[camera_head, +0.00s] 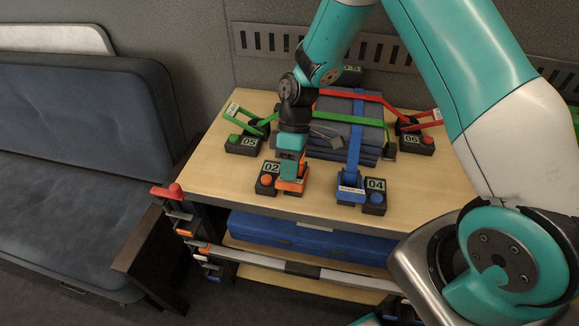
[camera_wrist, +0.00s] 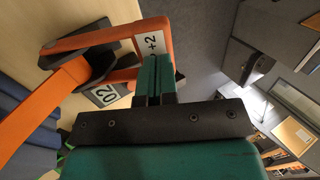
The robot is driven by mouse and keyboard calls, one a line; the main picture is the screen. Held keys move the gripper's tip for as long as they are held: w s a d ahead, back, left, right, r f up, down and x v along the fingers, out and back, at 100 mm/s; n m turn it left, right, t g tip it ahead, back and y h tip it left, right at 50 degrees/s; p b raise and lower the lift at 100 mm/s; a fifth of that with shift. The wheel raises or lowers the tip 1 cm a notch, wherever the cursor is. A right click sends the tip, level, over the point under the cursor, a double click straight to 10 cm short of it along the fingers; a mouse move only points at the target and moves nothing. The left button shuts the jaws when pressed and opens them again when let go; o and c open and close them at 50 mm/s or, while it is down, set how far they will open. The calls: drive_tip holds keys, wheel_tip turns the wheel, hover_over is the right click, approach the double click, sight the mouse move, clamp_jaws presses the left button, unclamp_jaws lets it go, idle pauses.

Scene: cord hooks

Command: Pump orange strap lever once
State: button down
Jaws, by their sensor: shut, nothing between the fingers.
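The orange strap lever (camera_head: 290,187) sits at the front edge of the table beside a black block marked 02 (camera_head: 271,167). In the wrist view the orange lever frame (camera_wrist: 100,42) carries a white label, and the orange strap (camera_wrist: 48,105) runs to the lower left. My gripper (camera_head: 290,172) is shut and empty, pointing down over the lever. In the wrist view its green fingertips (camera_wrist: 155,72) are pressed together right beside the labelled end of the lever. I cannot tell whether they touch it. In the head view my gripper hides part of the lever and strap.
A blue lever (camera_head: 350,187) by block 04 (camera_head: 376,186) stands to the right. Green (camera_head: 257,121) and red (camera_head: 418,120) raised levers are at the table's sides. A strapped stack of dark pads (camera_head: 340,125) lies behind. A red-tipped fitting (camera_head: 166,191) juts out at the table's left corner.

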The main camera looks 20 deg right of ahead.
sight(287, 185)
drive_tip(key=shift+f, duration=0.1)
drive_tip(key=shift+s+a+f+b, duration=0.15)
drive_tip(key=shift+f+b, duration=0.05)
drive_tip(key=shift+b, duration=0.15)
drive_tip(key=f+t+b, duration=0.1)
drive_tip(key=s+f+t+h+b, duration=0.2)
drive_tip(key=b, duration=0.1)
drive_tip(key=shift+a+f, duration=0.4)
drive_tip(key=shift+s+a+f, duration=0.1)
drive_tip(key=shift+s+a, duration=0.05)
drive_tip(key=shift+a, duration=0.2)
drive_tip(key=shift+r+p, duration=0.5)
drive_tip(key=shift+p, duration=0.1)
wheel_tip(287, 185, up, 13)
drive_tip(key=d+p, duration=0.1)
drive_tip(key=shift+w+r+p, duration=0.15)
drive_tip(key=shift+w+p, duration=0.15)
drive_tip(key=shift+w, duration=0.1)
